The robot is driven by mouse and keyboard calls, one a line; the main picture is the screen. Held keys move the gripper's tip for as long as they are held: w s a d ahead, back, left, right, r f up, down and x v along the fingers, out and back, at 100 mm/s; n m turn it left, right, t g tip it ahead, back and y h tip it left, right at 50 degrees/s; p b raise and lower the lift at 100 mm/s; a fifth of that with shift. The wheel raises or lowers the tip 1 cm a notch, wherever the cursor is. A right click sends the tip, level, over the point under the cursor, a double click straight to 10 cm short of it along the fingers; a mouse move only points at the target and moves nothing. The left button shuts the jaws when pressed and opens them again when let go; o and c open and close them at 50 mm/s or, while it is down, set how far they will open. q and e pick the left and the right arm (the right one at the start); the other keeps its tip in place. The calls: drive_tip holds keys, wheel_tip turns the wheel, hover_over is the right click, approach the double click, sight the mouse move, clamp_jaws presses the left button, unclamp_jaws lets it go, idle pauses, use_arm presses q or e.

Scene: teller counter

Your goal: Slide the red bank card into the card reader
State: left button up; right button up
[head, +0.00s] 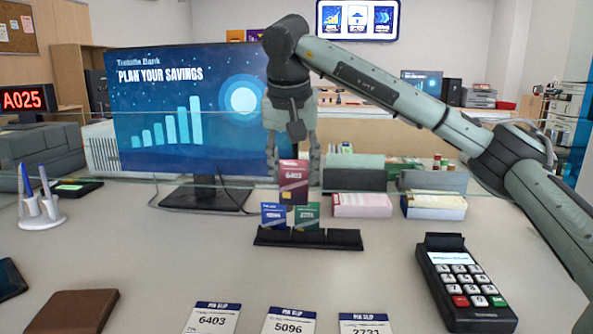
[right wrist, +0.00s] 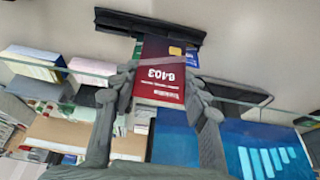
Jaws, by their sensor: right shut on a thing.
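The card reader (head: 466,285), a dark keypad terminal with a lit screen, stands at the front right. My left gripper is out of view.
A blue card (head: 275,216) and a green card (head: 306,216) stand in the card stand. PIN slips lie in front, including slip 5096 (head: 288,321). A brown wallet (head: 74,311) is front left. A glass screen and monitor (head: 190,125) stand behind.

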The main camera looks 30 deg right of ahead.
sight(294, 167)
drive_tip(key=shift+r+p, duration=2.25)
drive_tip(key=shift+f, duration=0.1)
